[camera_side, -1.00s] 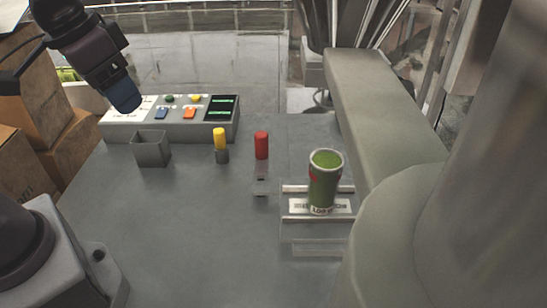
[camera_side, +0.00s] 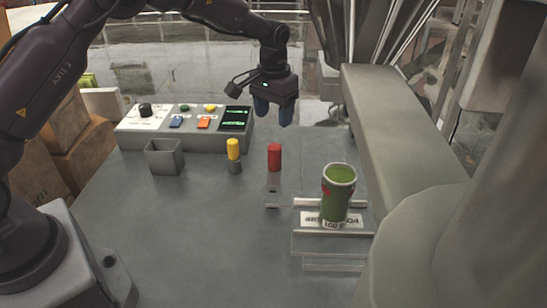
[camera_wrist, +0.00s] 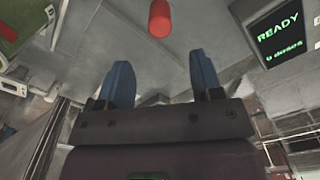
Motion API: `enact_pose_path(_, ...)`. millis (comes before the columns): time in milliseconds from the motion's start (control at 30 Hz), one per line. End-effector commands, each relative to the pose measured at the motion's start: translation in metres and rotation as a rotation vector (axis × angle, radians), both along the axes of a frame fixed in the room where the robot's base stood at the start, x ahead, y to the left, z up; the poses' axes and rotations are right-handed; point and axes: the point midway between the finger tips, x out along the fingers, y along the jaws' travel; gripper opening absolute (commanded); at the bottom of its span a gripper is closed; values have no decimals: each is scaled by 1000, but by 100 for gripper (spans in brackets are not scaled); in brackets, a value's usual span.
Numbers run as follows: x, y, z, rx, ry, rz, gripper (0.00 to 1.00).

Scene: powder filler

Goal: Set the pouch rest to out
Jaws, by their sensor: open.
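A red upright handle (camera_side: 274,157) stands on a small grey slotted base (camera_side: 273,190), left of the rest. A rest with pale rails (camera_side: 332,232) holds an upright green, open-topped pouch (camera_side: 338,190). I cannot tell for certain whether the red handle belongs to this rest. My gripper (camera_side: 275,113) has blue fingers, points down and is open and empty. It appears above and behind the red handle, not touching it. In the wrist view, the red handle (camera_wrist: 159,20) shows ahead of the spread fingertips (camera_wrist: 161,70).
A yellow-topped knob (camera_side: 233,150) and a grey open bin (camera_side: 165,157) stand to the left. Behind them is a control panel (camera_side: 185,125); its screen (camera_wrist: 280,35) reads READY. A large grey machine body (camera_side: 400,130) stands on the right. The front table is clear.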

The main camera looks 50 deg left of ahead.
Motion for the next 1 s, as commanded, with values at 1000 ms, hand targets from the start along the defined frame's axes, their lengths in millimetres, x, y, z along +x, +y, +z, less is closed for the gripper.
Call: enact_pose_path(1000,-1,-1,-128,-2,8,7,60)
